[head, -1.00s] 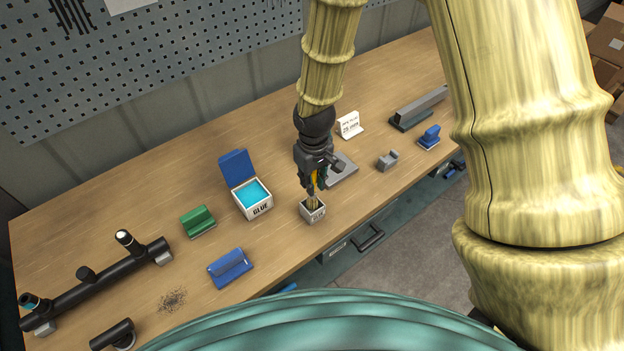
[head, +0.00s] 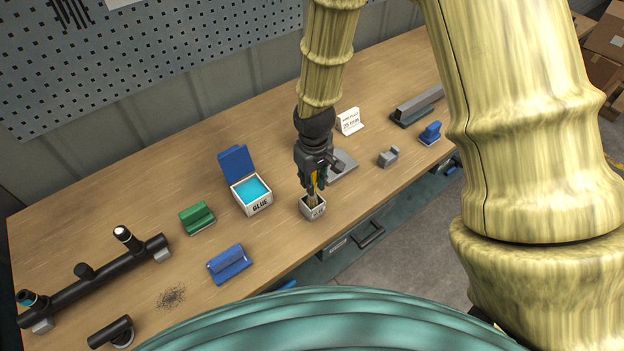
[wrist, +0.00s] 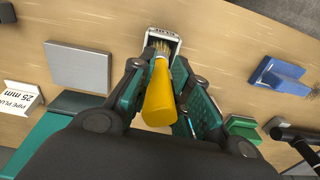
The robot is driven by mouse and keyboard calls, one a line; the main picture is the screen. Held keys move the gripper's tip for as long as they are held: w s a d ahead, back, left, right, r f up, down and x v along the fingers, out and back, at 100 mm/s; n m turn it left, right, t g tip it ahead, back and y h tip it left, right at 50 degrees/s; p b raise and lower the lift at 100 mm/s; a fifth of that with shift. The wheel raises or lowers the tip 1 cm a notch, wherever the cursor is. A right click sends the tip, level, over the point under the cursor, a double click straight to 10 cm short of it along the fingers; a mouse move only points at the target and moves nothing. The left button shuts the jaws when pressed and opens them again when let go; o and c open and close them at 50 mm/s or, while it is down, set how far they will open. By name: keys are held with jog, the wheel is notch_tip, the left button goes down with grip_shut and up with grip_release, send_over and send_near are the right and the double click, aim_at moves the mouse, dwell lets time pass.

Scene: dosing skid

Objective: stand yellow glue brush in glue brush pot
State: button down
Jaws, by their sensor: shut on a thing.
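The yellow glue brush (wrist: 159,92) is upright between the fingers of my gripper (wrist: 160,85), which is shut on its handle. In the head view my gripper (head: 313,183) is directly above the small grey-white glue brush pot (head: 313,209). The brush's lower end with the bristles is inside the pot's opening. In the wrist view the pot (wrist: 162,36) surrounds the bristles. I cannot tell whether the bristles touch the pot's floor. The brush (head: 314,177) is partly hidden by the fingers in the head view.
The open glue box (head: 254,206) with a blue lid stands left of the pot. A green block (head: 197,217), a blue block (head: 229,265) and a black pipe (head: 90,285) lie farther left. A grey plate (head: 342,166), a sign (head: 349,121) and a grey clip (head: 388,156) are to the right.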

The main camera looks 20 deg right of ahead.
jog(key=shift+f+b, duration=0.7)
jog(key=shift+f, duration=0.75)
jog(key=c, duration=1.3)
grip_release()
jog(key=shift+r, duration=0.1)
notch_tip(320, 180, up, 12)
jog(key=shift+s+f, duration=0.1)
jog(key=shift+s, duration=0.05)
